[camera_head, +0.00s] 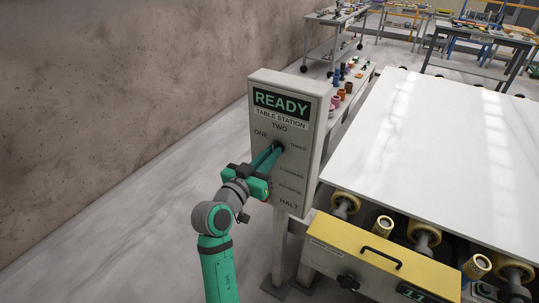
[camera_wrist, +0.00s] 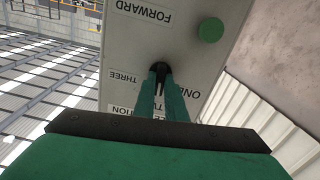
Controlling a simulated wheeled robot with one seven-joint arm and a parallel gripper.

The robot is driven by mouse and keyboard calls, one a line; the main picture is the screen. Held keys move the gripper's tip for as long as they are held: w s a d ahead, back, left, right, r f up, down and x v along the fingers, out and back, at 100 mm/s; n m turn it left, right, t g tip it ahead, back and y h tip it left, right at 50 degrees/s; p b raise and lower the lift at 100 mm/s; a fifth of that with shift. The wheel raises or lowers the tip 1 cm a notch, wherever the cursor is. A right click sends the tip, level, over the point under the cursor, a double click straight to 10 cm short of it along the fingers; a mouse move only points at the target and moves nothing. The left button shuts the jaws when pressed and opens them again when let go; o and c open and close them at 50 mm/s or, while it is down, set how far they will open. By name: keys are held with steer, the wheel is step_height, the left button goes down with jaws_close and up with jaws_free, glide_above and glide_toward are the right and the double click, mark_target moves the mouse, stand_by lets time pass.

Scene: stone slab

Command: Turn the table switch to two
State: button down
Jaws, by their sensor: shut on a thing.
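The table switch is a dark knob (camera_head: 278,146) on the upper part of a grey panel (camera_head: 305,165) headed "TABLE STATION", with a green READY display (camera_head: 281,102) above. The labels ONE, TWO (camera_head: 279,127) and THREE are set around the knob. My gripper (camera_head: 274,150) reaches the panel from the lower left and is shut on the switch. In the wrist view, the fingertips (camera_wrist: 161,72) meet at the dark knob, and the labels appear upside down. The fingers hide most of the knob, so I cannot tell which number it points to.
A green button (camera_wrist: 210,30) sits lower on the panel, near FORWARD. A large white slab (camera_head: 440,150) lies on yellow rollers to the right. A yellow-topped cabinet (camera_head: 375,255) stands in front of it. A brown wall (camera_head: 130,100) and open floor are at left.

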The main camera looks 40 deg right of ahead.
steer(key=shift+s+d+f+m, duration=0.2)
steer(key=shift+d+m, duration=0.05)
steer(key=shift+m, duration=0.35)
steer(key=c, duration=1.8)
jaws_free()
steer(key=shift+w, duration=0.1)
steer(key=shift+a+r, duration=0.1)
steer(key=v, duration=1)
steer(key=shift+a, duration=0.35)
